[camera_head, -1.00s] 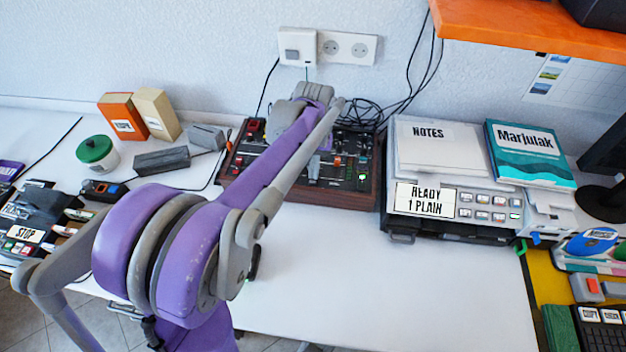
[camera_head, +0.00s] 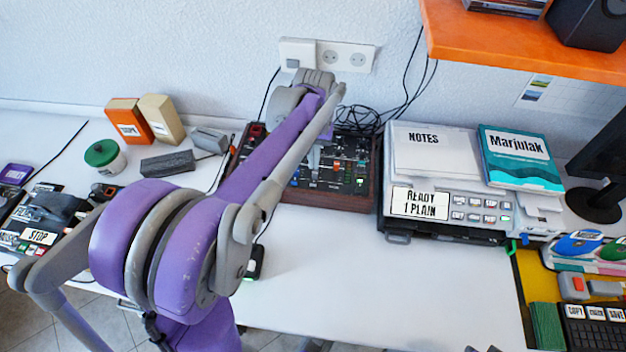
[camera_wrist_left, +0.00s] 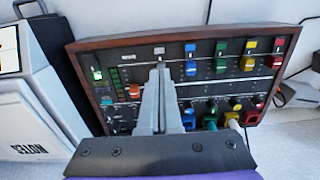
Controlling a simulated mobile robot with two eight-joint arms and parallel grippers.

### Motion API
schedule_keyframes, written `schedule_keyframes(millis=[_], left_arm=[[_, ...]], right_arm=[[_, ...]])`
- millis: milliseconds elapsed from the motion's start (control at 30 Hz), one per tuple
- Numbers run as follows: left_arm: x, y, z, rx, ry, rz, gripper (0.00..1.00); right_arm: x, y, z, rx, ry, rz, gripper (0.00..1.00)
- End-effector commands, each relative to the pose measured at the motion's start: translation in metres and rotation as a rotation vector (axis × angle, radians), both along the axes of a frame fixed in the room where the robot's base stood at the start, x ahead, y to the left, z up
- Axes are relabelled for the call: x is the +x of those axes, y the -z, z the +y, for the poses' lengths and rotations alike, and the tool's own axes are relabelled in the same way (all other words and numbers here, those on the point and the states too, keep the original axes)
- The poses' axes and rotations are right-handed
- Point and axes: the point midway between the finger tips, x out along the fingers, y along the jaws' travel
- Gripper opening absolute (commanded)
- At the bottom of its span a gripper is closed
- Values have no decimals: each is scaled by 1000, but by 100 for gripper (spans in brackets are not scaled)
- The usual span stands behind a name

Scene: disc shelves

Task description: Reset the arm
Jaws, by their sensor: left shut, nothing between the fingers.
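My left arm reaches from the lower left over a wood-sided control console (camera_head: 345,180), which carries coloured sliders and knobs. My left gripper (camera_head: 314,160) points down over the console and is partly hidden by my own arm in the head view. In the left wrist view its two grey fingers (camera_wrist_left: 160,72) are together with nothing between them. They overlap the middle of the console (camera_wrist_left: 120,44), just below a pale slider cap (camera_wrist_left: 159,50). I cannot tell the exact gap between the fingertips and the panel. My right gripper is not in view.
Right of the console stands a grey machine (camera_head: 455,208) with notes and a teal Marjulak book (camera_head: 520,158) on top. An orange shelf (camera_head: 520,38) overhangs at upper right. The front middle table is clear.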

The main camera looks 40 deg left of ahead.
Motion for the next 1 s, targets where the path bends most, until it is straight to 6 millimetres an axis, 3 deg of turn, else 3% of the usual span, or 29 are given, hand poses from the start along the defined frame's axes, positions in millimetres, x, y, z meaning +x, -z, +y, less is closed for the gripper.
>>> schedule_keyframes(millis=[133,700,867,1000], left_arm=[[0,-10,0,0,0,-1,0],[-2,-11,-3,2,7,-5,0],[-19,-24,-31,19,73,-60,0],[-51,-38,-71,48,182,-155,0]], right_arm=[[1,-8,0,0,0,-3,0],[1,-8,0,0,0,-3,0],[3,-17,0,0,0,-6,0],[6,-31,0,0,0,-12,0]])
